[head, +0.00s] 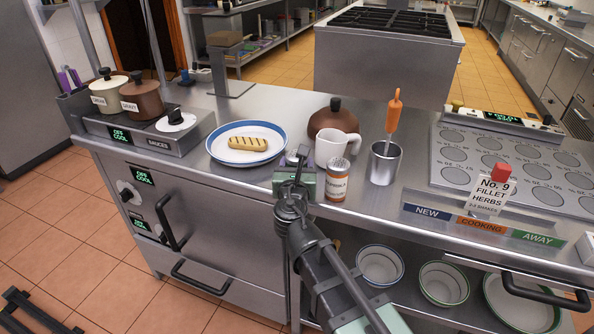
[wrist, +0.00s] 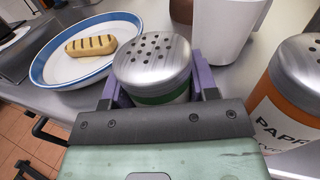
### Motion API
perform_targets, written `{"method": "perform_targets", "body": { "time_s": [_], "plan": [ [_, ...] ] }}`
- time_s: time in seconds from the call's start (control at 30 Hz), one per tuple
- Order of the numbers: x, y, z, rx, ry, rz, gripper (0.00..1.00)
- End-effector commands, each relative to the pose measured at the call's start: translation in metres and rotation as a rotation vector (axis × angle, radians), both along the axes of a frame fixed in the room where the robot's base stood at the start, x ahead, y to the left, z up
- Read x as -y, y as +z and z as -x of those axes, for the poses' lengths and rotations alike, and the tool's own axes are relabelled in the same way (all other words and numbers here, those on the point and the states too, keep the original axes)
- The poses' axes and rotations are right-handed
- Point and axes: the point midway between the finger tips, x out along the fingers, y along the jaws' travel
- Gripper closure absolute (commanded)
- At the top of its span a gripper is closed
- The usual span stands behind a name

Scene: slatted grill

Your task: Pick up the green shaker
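The green shaker (wrist: 155,72) has a domed metal lid with holes and a green band below it. In the wrist view it stands upright between the two purple fingers of my gripper (wrist: 158,92). The fingers reach along both sides of its body, very close to it; whether they press on it I cannot tell. In the head view my gripper (head: 293,178) is low at the counter's front edge and mostly hides the shaker.
An orange paprika shaker (head: 337,181) stands close on the right, with a white mug (head: 335,148) behind. A blue-rimmed plate (head: 225,157) with a grilled fillet (head: 247,144) lies left. A metal cup (head: 383,164) holds an orange-handled tool (head: 394,112). Bowls sit on the shelf below.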

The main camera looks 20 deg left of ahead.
Motion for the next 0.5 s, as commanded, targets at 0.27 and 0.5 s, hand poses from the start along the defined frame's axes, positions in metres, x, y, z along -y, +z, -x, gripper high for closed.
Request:
{"method": "perform_targets", "body": {
  "time_s": [0.27, 0.5],
  "plan": [
    [0.0, 0.0, 0.0, 0.0, 0.0, 0.0, 0.71],
    [0.0, 0.012, 0.0, 0.0, 0.0, 0.0, 0.71]
  ]
}}
